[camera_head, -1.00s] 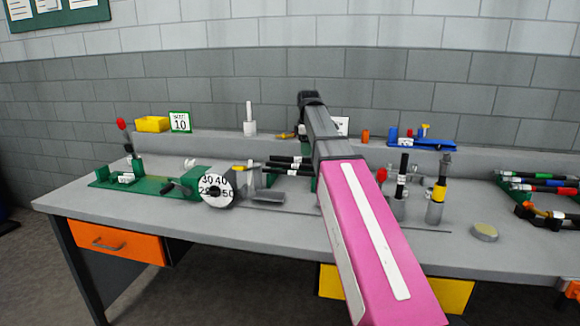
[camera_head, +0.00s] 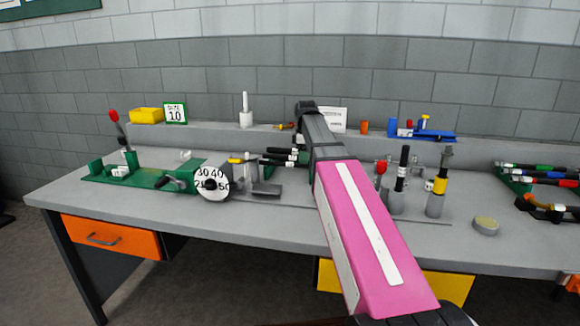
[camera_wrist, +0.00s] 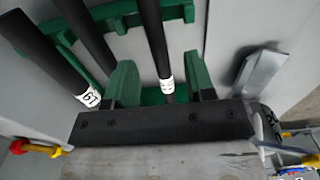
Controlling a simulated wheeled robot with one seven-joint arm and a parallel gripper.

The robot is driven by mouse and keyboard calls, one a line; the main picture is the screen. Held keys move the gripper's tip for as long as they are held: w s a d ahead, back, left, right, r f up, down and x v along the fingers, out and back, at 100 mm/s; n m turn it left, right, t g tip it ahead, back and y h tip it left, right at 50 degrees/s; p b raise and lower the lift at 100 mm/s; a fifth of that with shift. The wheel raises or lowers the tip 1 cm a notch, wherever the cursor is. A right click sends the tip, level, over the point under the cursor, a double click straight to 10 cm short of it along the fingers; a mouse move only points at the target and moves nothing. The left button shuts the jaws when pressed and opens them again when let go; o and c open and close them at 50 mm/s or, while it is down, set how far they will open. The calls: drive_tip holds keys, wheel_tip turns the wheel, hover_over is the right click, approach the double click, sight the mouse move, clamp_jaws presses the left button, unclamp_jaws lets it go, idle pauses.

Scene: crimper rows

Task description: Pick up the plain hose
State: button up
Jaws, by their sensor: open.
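Several black hoses lie in a green rack on the bench, seen left of my arm in the head view. In the wrist view one black hose (camera_wrist: 152,38) with a small marked white band runs between my fingers. Left of it is a black hose (camera_wrist: 84,32) on which I see no label. At far left a thicker-looking black hose (camera_wrist: 42,55) has a white numbered label. I cannot tell which is the plain hose. My gripper (camera_wrist: 159,68) is open, its green fingers on either side of the banded hose. My arm hides it in the head view.
The green rack (camera_wrist: 112,14) has upright posts near my fingers. A grey metal piece (camera_wrist: 262,72) stands to the right. The green crimper with a numbered dial (camera_head: 212,184) is left of the hoses. Upright tools on grey stands (camera_head: 435,205) are to the right. The front bench surface is mostly clear.

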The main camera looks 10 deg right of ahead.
drive_tip(key=shift+f, duration=1.55)
clamp_jaws()
drive_tip(key=shift+r, duration=0.1)
